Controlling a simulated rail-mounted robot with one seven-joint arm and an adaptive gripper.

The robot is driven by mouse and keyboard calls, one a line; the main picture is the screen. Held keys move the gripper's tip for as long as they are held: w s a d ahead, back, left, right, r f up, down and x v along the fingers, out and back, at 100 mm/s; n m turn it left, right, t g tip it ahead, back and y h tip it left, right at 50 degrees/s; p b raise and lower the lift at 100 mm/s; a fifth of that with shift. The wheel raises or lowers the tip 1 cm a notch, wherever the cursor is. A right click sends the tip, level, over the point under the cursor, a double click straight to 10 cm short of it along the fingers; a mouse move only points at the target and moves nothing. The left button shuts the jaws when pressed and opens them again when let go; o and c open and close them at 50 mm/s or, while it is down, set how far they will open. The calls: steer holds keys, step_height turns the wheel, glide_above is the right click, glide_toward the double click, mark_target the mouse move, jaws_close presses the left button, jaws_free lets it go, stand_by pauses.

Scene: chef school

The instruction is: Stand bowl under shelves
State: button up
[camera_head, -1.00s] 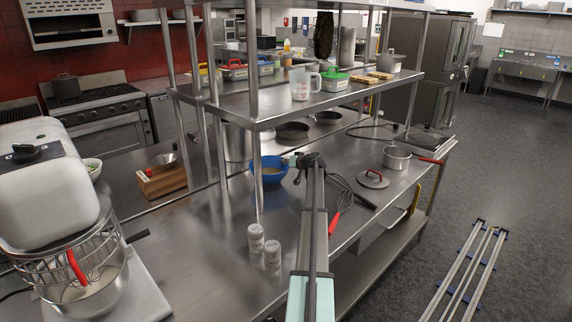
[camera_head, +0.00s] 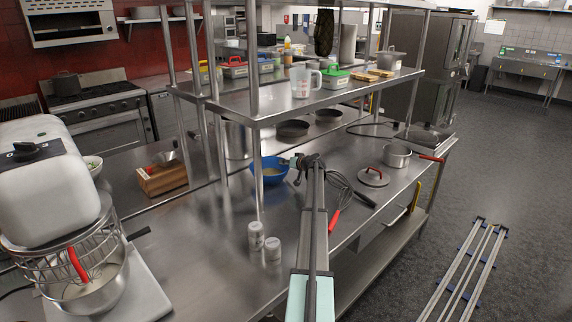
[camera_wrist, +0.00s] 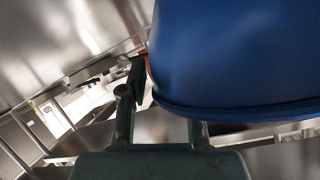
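The blue bowl (camera_head: 268,176) is at the lower counter (camera_head: 190,245), beside a front shelf post that crosses in front of it. The bowl hides the other fingertip, so the grip is unclear.
The steel shelves (camera_head: 330,102) stand over the counter. A whisk (camera_head: 338,190), a lid (camera_head: 373,177) and a saucepan (camera_head: 397,157) lie to the right. Two white shakers (camera_head: 257,237) stand in front.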

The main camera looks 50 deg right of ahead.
steer(key=shift+r, duration=0.15)
steer(key=b+v, duration=0.3)
steer(key=v, duration=0.9)
